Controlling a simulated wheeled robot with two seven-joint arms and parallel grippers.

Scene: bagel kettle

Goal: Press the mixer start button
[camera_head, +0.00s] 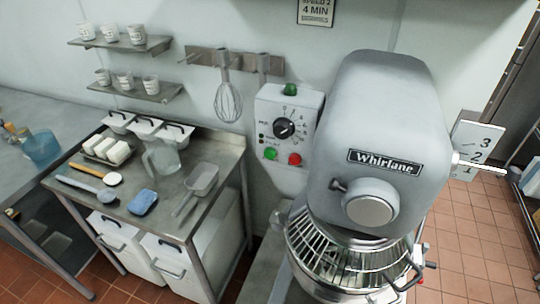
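The grey stand mixer (382,130) marked "Whirlane" stands right of centre. Its pale control panel (270,108) is on the left side of the mixer, facing me. Low on the panel are a green button (270,153) and, to its right, a red button (295,159). Above them is a black dial (285,128) with marks around it. A green knob or lamp (290,89) sits on top of the panel. Button labels are too small to read. Neither of my grippers shows in the head view, and nothing covers the buttons.
A wire guard (345,258) covers the mixer bowl. A lever (485,167) sticks out right beside a numbered plate (477,140). Left is a steel table (175,205) with a jug (162,158), scoop (202,180) and blue sponge (143,202). A whisk (228,100) hangs behind.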

